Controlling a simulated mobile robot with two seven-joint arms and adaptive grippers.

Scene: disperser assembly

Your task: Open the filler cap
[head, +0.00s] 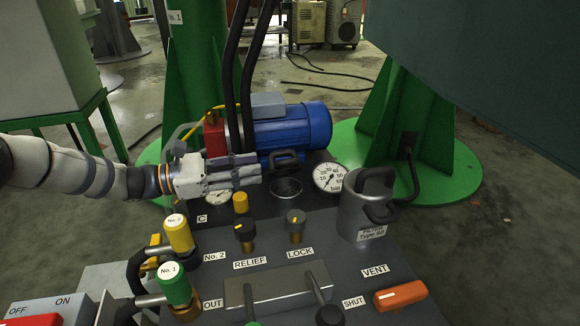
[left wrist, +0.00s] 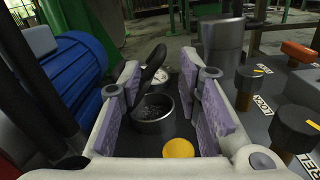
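The filler (head: 287,190) is a round metal cup with a dark, speckled inside, between the blue motor and the panel. A black looped part (head: 285,158) stands raised at its far side; I cannot tell whether it is the cap or only a handle. In the left wrist view the cup (left wrist: 153,127) shows its open mouth between my fingers, with the dark part (left wrist: 153,64) tilted up behind it. My left gripper (head: 257,169) is open and empty, its purple pads apart, just left of the filler. My right gripper is not in view.
A yellow-topped knob (left wrist: 178,148) is close under my left gripper. Nearby are the blue motor (head: 290,128), a gauge (head: 329,177), the grey filter canister (head: 367,200) and the RELIEF and LOCK knobs. Black hoses (head: 231,70) rise behind the gripper.

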